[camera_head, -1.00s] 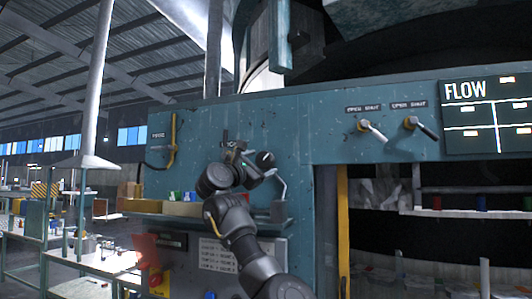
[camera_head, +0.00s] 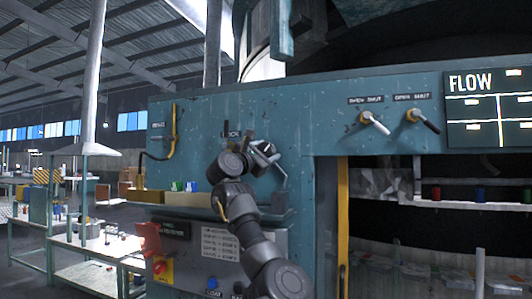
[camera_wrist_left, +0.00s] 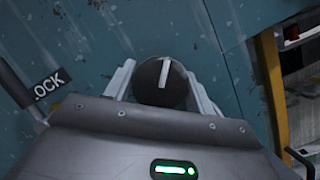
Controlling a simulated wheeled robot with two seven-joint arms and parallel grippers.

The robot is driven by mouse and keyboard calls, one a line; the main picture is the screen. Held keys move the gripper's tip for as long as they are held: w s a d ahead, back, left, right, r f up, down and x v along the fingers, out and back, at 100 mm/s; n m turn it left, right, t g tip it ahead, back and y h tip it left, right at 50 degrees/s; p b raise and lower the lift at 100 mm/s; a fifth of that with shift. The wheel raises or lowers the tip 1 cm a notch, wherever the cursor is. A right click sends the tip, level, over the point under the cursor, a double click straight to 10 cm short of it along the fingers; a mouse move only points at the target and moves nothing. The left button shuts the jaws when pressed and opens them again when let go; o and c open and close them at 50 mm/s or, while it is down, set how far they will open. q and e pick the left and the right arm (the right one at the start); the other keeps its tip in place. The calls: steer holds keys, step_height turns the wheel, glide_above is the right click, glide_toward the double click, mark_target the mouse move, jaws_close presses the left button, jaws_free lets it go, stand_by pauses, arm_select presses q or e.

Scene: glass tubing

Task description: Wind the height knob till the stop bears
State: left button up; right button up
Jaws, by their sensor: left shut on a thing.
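The height knob (camera_wrist_left: 150,92) is a round black knob with a white pointer line. In the left wrist view it sits between the two pale fingers of my left gripper (camera_wrist_left: 162,88), which is shut on it. The pointer line stands almost upright in that view, leaning slightly right. In the head view my left gripper (camera_head: 264,149) is against the teal panel (camera_head: 200,120) and mostly covers the knob. I cannot make out the stop or any height scale. My right gripper is not in view.
A lock label (camera_wrist_left: 48,85) with a dark lever (camera_wrist_left: 18,92) is left of the knob. A shelf with boxes (camera_head: 187,198) juts out below. Two open/shut levers (camera_head: 374,122) (camera_head: 422,120) are to the right.

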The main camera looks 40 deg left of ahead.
arm_select(q)
steer(key=shift+f+m+h+b, duration=0.2)
steer(key=shift+m+h+b, duration=0.1)
steer(key=shift+m+b, duration=0.8)
steer(key=shift+m+g+h+b, duration=0.45)
steer(key=shift+m+b, duration=0.25)
steer(key=shift+m, duration=0.2)
steer(key=shift+r+m+g+h+b, duration=0.1)
steer(key=shift+m+g+h+b, duration=0.3)
steer(key=shift+m, duration=0.8)
steer(key=shift+r+m+g+b, duration=0.1)
steer(key=shift+m+g+b, duration=0.3)
steer(key=shift+m, duration=0.8)
steer(key=o, duration=0.9)
steer(key=shift+o, duration=0.2)
